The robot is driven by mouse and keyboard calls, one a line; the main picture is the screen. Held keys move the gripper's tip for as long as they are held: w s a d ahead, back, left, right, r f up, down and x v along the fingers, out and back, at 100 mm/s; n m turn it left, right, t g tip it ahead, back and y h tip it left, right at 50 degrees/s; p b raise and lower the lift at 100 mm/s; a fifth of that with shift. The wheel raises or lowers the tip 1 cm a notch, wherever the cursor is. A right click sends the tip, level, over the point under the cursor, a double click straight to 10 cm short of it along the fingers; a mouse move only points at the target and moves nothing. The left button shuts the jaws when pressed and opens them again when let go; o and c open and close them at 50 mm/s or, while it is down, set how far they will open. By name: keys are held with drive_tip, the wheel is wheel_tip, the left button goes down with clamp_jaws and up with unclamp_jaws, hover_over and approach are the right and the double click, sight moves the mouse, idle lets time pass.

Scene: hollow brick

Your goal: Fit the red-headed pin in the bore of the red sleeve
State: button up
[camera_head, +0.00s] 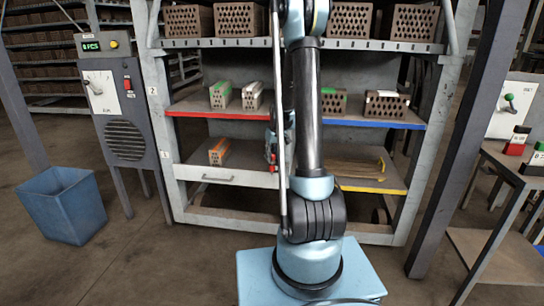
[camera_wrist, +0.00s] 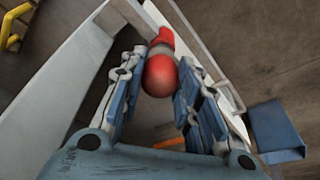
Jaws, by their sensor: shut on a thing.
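My gripper (camera_head: 272,148) is low in front of the rack, by the pale drawer, partly behind my arm in the head view. In the wrist view my gripper (camera_wrist: 161,82) is shut on the red-headed pin, whose round red head (camera_wrist: 160,76) sits between the fingers. A short pale stretch shows just beyond the head, and a red piece, apparently the red sleeve (camera_wrist: 165,37), is past it. The sleeve's bore is hidden behind the head, and I cannot tell whether the pin's tip is in it. Small red patches (camera_head: 272,168) show below my gripper in the head view.
The drawer front with its handle (camera_head: 218,178) lies close by my gripper. An orange-marked brick (camera_head: 219,151) is on the lower shelf. The red-edged shelf (camera_head: 195,112) is above. The blue bin (camera_head: 62,205) stands on the floor at left, with open floor between.

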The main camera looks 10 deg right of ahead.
drive_tip(key=shift+f, duration=0.4)
drive_tip(key=o, duration=1.2)
drive_tip(key=shift+v, duration=5.95)
